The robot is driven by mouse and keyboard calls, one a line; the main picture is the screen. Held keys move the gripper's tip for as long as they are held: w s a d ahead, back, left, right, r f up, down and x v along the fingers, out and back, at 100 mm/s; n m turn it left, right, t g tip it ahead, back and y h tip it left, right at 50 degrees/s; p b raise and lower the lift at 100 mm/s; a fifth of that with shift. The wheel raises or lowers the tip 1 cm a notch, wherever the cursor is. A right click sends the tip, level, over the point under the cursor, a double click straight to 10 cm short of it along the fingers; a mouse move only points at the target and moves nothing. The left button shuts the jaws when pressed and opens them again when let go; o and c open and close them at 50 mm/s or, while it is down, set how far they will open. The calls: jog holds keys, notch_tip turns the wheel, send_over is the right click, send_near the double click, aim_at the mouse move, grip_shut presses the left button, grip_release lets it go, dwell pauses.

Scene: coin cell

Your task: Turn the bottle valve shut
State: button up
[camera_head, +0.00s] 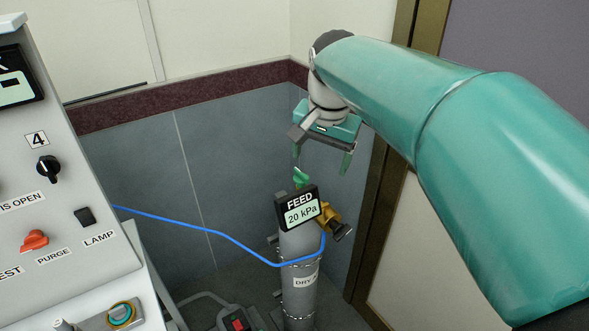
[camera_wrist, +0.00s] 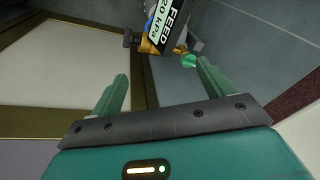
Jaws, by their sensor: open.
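A grey gas bottle (camera_head: 299,243) stands upright in the corner in the head view. The bright green piece at its top (camera_head: 301,177) looks like the valve handle; in the wrist view it shows as a small green knob (camera_wrist: 189,60). My gripper (camera_head: 322,170) is open and empty, pointing down above the bottle top, slightly to the right of the valve. In the wrist view the jaws (camera_wrist: 162,72) are apart, and the valve knob shows beyond them, nearer the right finger. I cannot tell whether either finger touches it.
A FEED gauge (camera_head: 300,209) reading 20 kPa sits in front of the valve. A brass regulator (camera_head: 328,215) with a dark knob juts right. A blue hose (camera_head: 220,233) runs left towards a control panel (camera_head: 75,170). Walls stand close behind.

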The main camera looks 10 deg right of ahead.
jog(key=w+f+m+g, duration=0.15)
jog(key=w+m, duration=0.25)
jog(key=w, duration=0.6)
jog(key=m+g, duration=0.1)
jog(key=m, duration=0.1)
send_near(301, 173)
notch_tip(301, 173, down, 11)
jog(key=shift+w+f, duration=0.1)
jog(key=shift+w, duration=0.1)
jog(key=c, duration=1)
